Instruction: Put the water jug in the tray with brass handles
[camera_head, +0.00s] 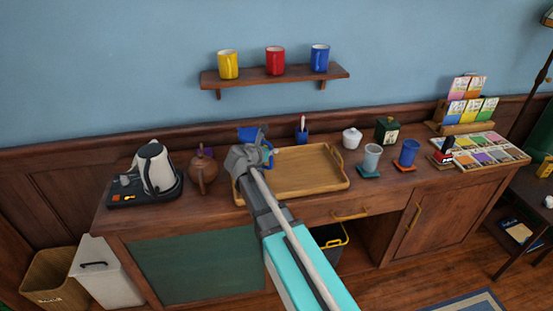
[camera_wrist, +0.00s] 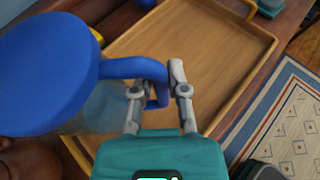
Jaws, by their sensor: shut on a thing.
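The water jug (camera_wrist: 45,75) has a blue lid, a blue handle and a pale see-through body. It fills the left of the wrist view. My gripper (camera_wrist: 158,88) is shut on the jug's handle. In the head view only blue parts of the jug (camera_head: 250,134) show behind my gripper (camera_head: 262,158); the rest is hidden. The wooden tray (camera_head: 318,187) lies on the cabinet top, with a brass-coloured handle at its right end. It looks empty. The jug is by the tray's left end; its height above it I cannot tell. The tray (camera_wrist: 205,45) also shows in the wrist view.
A brown teapot (camera_head: 203,172) and an electric kettle (camera_head: 156,168) stand left of the tray. A blue cup (camera_head: 302,136) with a brush is behind it. A white sugar pot (camera_head: 352,138), a grey cup (camera_head: 372,157) and a blue cup (camera_head: 408,153) stand to the right. A mug shelf (camera_head: 300,76) hangs above.

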